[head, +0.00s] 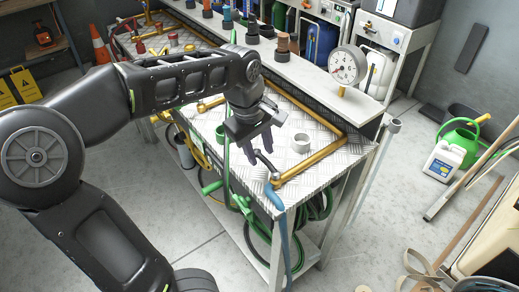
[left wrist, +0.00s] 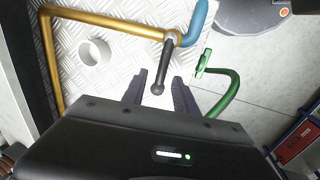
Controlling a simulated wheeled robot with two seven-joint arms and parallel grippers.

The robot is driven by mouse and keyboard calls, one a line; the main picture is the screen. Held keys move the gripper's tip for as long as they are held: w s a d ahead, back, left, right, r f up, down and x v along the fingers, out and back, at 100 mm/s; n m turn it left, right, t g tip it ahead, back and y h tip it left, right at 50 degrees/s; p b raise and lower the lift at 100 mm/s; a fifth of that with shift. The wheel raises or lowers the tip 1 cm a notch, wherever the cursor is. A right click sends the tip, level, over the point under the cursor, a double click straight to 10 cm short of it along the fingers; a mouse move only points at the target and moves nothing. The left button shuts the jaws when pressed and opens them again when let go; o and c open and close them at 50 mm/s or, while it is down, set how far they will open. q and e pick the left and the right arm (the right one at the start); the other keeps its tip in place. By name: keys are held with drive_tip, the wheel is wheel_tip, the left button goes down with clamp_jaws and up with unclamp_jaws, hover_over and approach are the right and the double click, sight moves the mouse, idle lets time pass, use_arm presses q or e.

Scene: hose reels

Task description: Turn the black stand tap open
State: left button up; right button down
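The black stand tap has a black lever (head: 265,164) with a ball end. It sits on the end of a brass pipe at the near corner of the tread-plate bench, above a blue hose. In the left wrist view, the lever (left wrist: 163,65) points from the pipe towards my gripper. My left gripper (head: 260,154) is open. In the left wrist view, the lever's ball end shows between the two spread fingers (left wrist: 159,77), with a gap on each side. I cannot tell whether the fingers reach down to the lever's height. My right gripper is not in view.
The brass pipe (head: 320,158) runs around the bench top (head: 230,122). A grey-white ring (head: 301,143) lies beside the tap. A green tap handle (left wrist: 204,64) with a green hose is close by. A pressure gauge (head: 347,66) stands at the back. A blue hose (head: 284,238) hangs down in front.

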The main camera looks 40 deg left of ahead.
use_arm(q)
clamp_jaws()
idle(0.4)
drive_tip(key=shift+a, duration=0.1)
idle(1.0)
